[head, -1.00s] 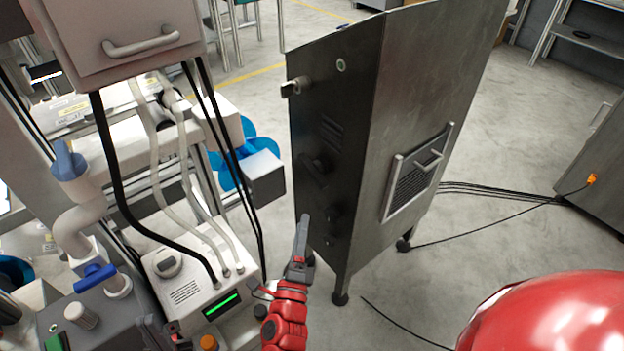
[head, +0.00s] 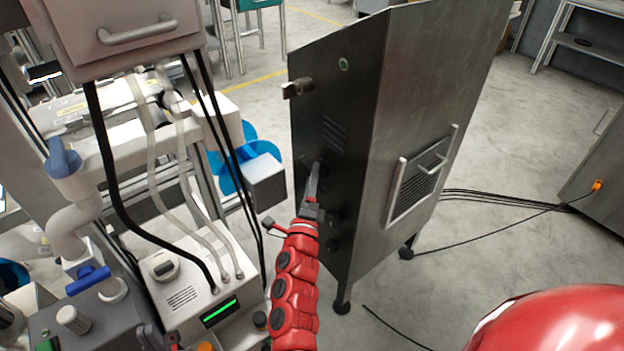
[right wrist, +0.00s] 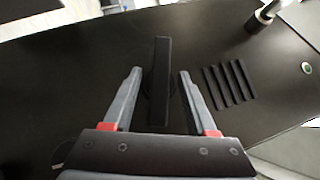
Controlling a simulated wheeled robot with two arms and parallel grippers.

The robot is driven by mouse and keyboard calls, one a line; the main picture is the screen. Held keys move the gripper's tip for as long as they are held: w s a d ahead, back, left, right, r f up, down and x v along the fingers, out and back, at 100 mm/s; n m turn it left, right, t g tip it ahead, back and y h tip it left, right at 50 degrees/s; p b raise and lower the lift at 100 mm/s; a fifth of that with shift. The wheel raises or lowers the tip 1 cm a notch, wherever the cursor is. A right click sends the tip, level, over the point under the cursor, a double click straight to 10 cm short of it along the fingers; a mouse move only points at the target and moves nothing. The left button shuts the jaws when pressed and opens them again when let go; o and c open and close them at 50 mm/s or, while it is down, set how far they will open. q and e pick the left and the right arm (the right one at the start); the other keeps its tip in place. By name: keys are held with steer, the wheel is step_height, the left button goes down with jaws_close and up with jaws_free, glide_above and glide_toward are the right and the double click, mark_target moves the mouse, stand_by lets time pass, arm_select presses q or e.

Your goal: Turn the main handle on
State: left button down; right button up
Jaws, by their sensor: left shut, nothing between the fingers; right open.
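The main handle, a black bar (right wrist: 160,85) on the dark side of the metal cabinet (head: 335,130), runs up and down in the right wrist view. My right gripper (head: 312,182) is open in front of that side. In the right wrist view its two fingers lie left and right of the handle, apart from it. I cannot tell how deep they reach around it. In the head view the gripper partly hides the handle. My left gripper (head: 160,338) is shut and empty at the bottom left, partly cut off.
Vent slots (right wrist: 229,84) lie beside the handle. A machine with knobs, hoses and a green display (head: 218,312) stands close on the left. Cables (head: 500,198) lie on the floor at right.

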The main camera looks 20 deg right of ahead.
steer(key=shift+c, duration=0.3)
jaws_close()
steer(key=n+g+y+p, duration=0.1)
steer(key=n+g+p, duration=0.1)
steer(key=p, duration=0.6)
steer(key=shift+r+n+y, duration=0.15)
steer(key=shift+n+y, duration=0.25)
steer(key=shift+n, duration=0.3)
steer(key=shift+o, duration=0.3)
jaws_free()
steer(key=shift+s+a, duration=0.1)
